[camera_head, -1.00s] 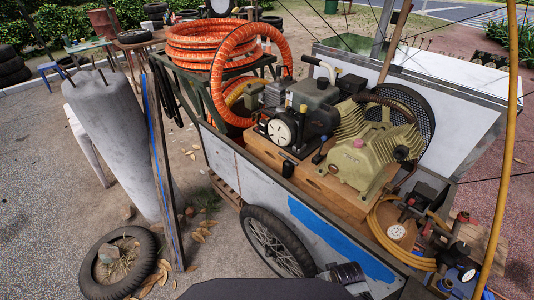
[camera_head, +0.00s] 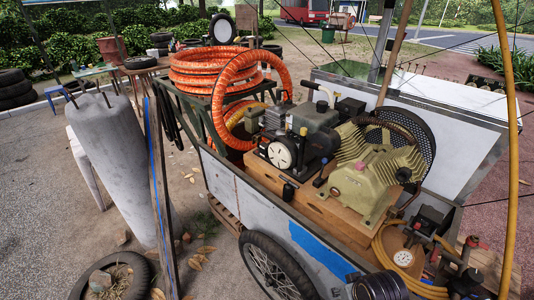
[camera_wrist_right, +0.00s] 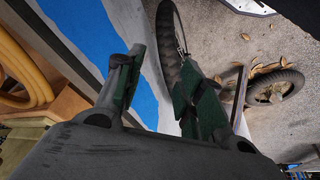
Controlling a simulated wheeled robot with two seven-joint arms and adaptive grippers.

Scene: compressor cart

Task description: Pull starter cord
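The engine (camera_head: 305,130) sits on a wooden base on the cart. Its round white starter cover (camera_head: 282,154) faces the near side. A small black piece (camera_head: 288,191), which may be the cord handle, hangs below the cover; no cord can be made out. In the right wrist view, my right gripper (camera_wrist_right: 163,62) has its two dark green fingers apart with nothing between them. It is near the cart's blue-painted side, away from the starter. In the head view only a dark ridged part, likely my right arm (camera_head: 378,286), shows at the bottom edge. My left gripper is not in view.
The cart's side wall (camera_head: 222,183) and wheel (camera_head: 272,268) stand in front. A green compressor pump (camera_head: 372,178) and an orange hose coil (camera_head: 212,72) flank the engine. A yellow pole (camera_head: 507,140) rises at right. A concrete post (camera_head: 115,165) stands left.

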